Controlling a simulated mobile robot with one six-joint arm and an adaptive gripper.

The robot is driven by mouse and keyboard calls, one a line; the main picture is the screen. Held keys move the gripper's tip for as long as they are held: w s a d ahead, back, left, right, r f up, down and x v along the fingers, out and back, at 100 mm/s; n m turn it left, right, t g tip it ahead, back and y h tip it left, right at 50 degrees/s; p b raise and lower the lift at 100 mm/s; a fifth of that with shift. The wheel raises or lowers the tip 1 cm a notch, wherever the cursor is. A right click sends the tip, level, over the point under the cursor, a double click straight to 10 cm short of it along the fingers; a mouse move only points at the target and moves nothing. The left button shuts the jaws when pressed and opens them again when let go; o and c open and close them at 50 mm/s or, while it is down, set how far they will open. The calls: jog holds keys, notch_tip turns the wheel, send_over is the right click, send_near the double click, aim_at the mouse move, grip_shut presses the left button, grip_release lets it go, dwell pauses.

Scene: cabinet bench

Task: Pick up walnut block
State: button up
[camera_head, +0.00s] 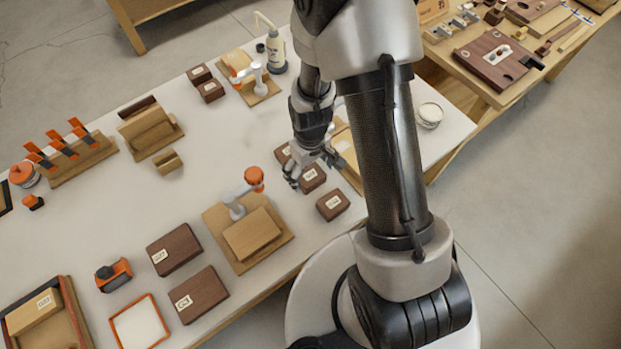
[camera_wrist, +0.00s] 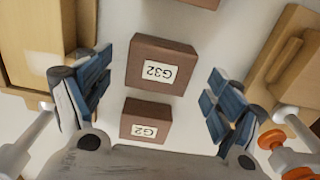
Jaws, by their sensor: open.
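Several dark brown walnut blocks with white labels are in view; I cannot tell which one the task means. In the head view a short row of them lies by my gripper (camera_head: 314,170): one behind it (camera_head: 283,153), one at its fingers (camera_head: 312,178), and one nearer the front edge (camera_head: 333,204). In the wrist view my gripper (camera_wrist: 157,98) is open and empty. The block labelled G32 (camera_wrist: 162,52) and the block labelled G2 (camera_wrist: 146,133) show between its spread fingers, with clear gaps at the sides. Part of a third block (camera_wrist: 200,3) shows at the top.
A clamp fixture with an orange knob (camera_head: 254,178) stands left of my gripper. A pale wooden fixture (camera_head: 345,150) lies to its right, partly hidden by my arm. Larger walnut blocks (camera_head: 174,249) (camera_head: 201,295) lie nearer the front edge.

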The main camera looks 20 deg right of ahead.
notch_tip(320, 180, down, 3)
jog(key=shift+r+b, duration=0.1)
jog(key=shift+b, duration=0.25)
jog(key=c, duration=1.2)
jog(key=shift+r, duration=0.15)
